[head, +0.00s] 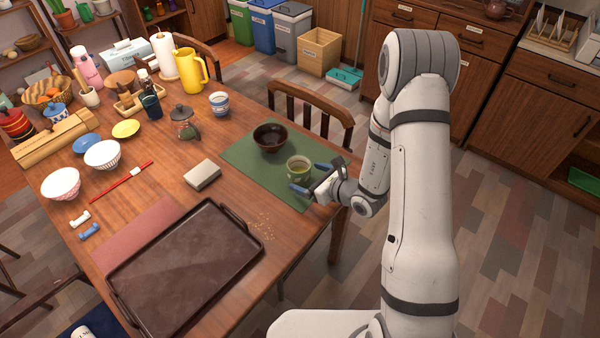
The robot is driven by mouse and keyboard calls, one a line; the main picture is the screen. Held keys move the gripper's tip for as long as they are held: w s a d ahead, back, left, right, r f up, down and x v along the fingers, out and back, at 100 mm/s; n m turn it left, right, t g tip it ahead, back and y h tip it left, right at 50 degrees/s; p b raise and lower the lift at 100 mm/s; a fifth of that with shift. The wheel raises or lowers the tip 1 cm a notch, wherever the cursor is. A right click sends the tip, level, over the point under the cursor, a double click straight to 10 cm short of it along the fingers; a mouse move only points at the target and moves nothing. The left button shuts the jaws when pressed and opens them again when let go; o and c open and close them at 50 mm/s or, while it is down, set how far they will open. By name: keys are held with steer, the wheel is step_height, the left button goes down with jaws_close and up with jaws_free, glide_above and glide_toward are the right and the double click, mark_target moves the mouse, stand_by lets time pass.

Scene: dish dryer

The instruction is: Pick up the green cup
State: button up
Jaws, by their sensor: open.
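The green cup (298,171) stands upright on the green placemat (243,154), near the table's right edge. It looks pale green with a greenish inside. My gripper (308,178) is low over the mat at the cup, coming from the right. Its blue-grey fingers are open, one in front of the cup and one behind it on the right. I cannot tell whether either finger touches the cup. The far finger is partly hidden by the cup and the gripper body.
A dark brown bowl (270,138) sits on the mat just behind the cup. A wooden chair (312,108) stands against the table's far right side. Bare table lies between box and mat.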

steer(key=x, duration=0.5)
steer(key=shift+f+p, duration=0.15)
steer(key=shift+p, duration=0.2)
steer(key=shift+c, duration=0.2)
steer(key=c, duration=1.2)
